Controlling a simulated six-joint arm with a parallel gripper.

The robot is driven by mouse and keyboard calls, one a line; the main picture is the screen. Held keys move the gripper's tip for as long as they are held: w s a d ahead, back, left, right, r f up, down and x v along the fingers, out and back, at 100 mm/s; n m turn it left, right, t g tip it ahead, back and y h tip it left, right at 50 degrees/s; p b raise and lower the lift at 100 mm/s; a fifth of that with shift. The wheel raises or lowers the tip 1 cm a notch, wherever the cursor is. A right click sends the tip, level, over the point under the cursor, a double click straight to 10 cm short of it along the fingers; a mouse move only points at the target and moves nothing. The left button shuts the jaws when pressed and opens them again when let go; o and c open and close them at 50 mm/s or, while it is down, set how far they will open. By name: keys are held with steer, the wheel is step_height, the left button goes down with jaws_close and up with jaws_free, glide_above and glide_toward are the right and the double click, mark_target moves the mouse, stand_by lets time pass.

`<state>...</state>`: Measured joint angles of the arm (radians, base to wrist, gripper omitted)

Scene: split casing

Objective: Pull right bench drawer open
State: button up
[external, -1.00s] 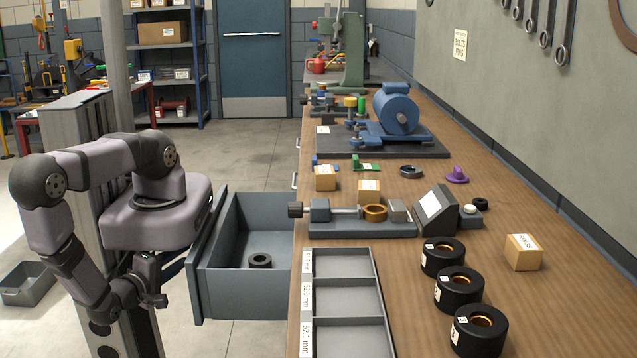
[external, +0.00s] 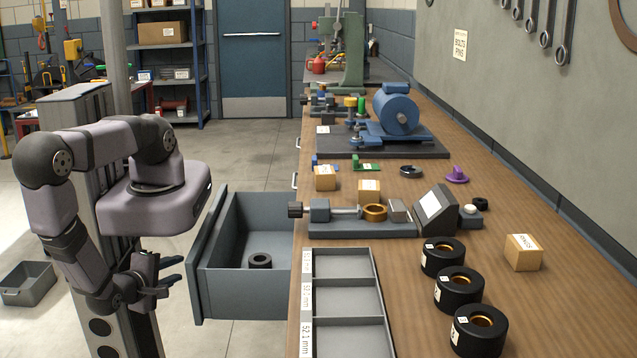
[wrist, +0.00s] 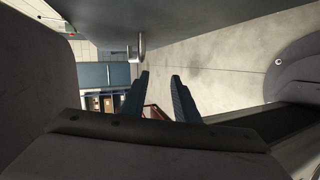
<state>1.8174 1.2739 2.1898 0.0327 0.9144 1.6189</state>
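The bench drawer (external: 250,292) is pulled out from the left side of the workbench. A black ring (external: 260,261) lies on its floor. My gripper (external: 176,270) is just left of the drawer front (external: 205,255) in the external view, its fingers pointing right. In the wrist view my two fingers (wrist: 158,92) are apart with nothing between them. A metal bar handle (wrist: 141,48) shows just above the fingertips, apart from them. In the external view the drawer's handle is hidden.
The workbench (external: 490,210) carries a grey divided tray (external: 345,265), several black ring parts (external: 459,290), a blue motor (external: 396,114) and small boxes (external: 523,252). A grey bin (external: 28,284) stands on the floor at left. Floor behind the drawer is clear.

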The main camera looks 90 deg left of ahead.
steer(key=a+f+n+g+h+p, duration=0.45)
steer(key=n+h+p, duration=0.35)
steer(key=n+p, duration=0.35)
steer(key=a+r+n+h+p, duration=0.2)
steer(key=a+r+n+p, duration=0.2)
steer(key=a+p, duration=0.2)
step_height(320, 180, up, 13)
steer(key=w+a+n+t+h+p, duration=0.1)
steer(key=w+n+t+h+p, duration=0.2)
steer(key=n+p, duration=0.45)
step_height(320, 180, down, 7)
steer(key=m, duration=0.1)
steer(key=shift+w+h+p, duration=0.15)
steer(key=shift+h+p, duration=0.15)
steer(key=shift+f, duration=0.1)
steer(key=shift+c, duration=0.3)
jaws_close()
